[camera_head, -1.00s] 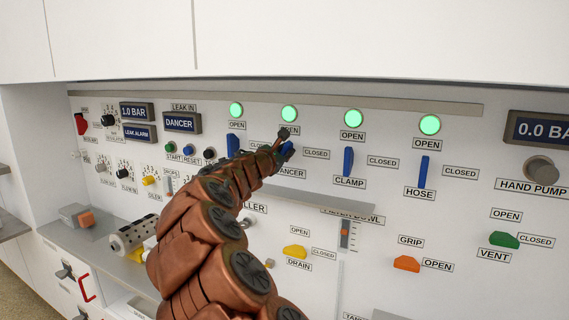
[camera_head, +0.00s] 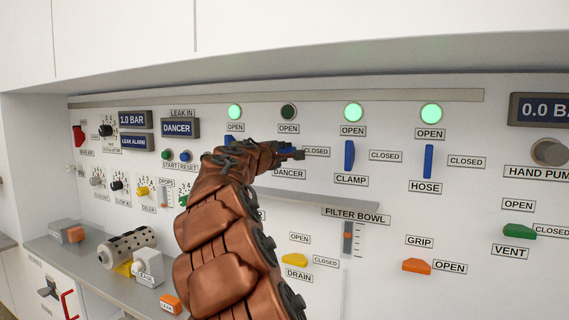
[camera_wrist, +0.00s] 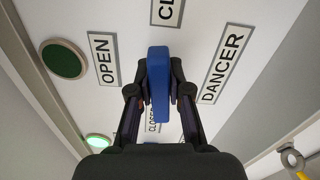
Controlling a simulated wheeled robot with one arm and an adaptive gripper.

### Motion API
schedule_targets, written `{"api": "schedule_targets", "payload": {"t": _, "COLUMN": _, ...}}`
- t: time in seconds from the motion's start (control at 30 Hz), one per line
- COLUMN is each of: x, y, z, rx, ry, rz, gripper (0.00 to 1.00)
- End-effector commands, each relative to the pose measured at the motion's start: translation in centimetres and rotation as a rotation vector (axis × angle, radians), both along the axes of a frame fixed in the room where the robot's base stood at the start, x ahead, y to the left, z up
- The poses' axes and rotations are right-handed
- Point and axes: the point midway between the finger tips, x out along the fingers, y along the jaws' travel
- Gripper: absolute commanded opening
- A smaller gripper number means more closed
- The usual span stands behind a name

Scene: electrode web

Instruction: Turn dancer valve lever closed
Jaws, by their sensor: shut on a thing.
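The blue dancer valve lever (camera_wrist: 159,70) stands between the two fingers of my gripper (camera_wrist: 160,94), which is shut on it. In the wrist view it lies lengthwise between the OPEN label (camera_wrist: 103,59) and the DANCER label (camera_wrist: 222,66), its upper end towards a cut-off label starting "CL". In the head view my gripper (camera_head: 291,153) mostly hides the lever, beside the CLOSED label (camera_head: 316,152). The dancer lamp (camera_head: 288,112) is dark; it also shows dark in the wrist view (camera_wrist: 64,60).
The blue clamp lever (camera_head: 349,156) and hose lever (camera_head: 428,161) stand upright to the right, under green lit lamps. A shelf edge (camera_head: 318,199) runs just below the dancer lever. The leak-in lever at left is partly behind my arm.

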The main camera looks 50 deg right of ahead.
Motion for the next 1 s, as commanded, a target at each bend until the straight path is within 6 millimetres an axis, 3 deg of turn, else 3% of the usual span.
{"api": "schedule_targets", "payload": {"t": 0.4, "x": 0.00, "y": 0.00, "z": -0.19, "rx": 0.041, "ry": -0.140, "rz": 0.001, "gripper": 0.00}}
{"api": "schedule_targets", "payload": {"t": 0.87, "x": 0.00, "y": 0.00, "z": -0.07, "rx": 0.044, "ry": -0.151, "rz": 0.000, "gripper": 0.00}}
{"api": "schedule_targets", "payload": {"t": 0.9, "x": 0.00, "y": 0.00, "z": -0.07, "rx": 0.044, "ry": -0.151, "rz": 0.000, "gripper": 0.20}}
{"api": "schedule_targets", "payload": {"t": 1.0, "x": 0.01, "y": 0.00, "z": -0.08, "rx": 0.043, "ry": -0.150, "rz": 0.000, "gripper": 0.30}}
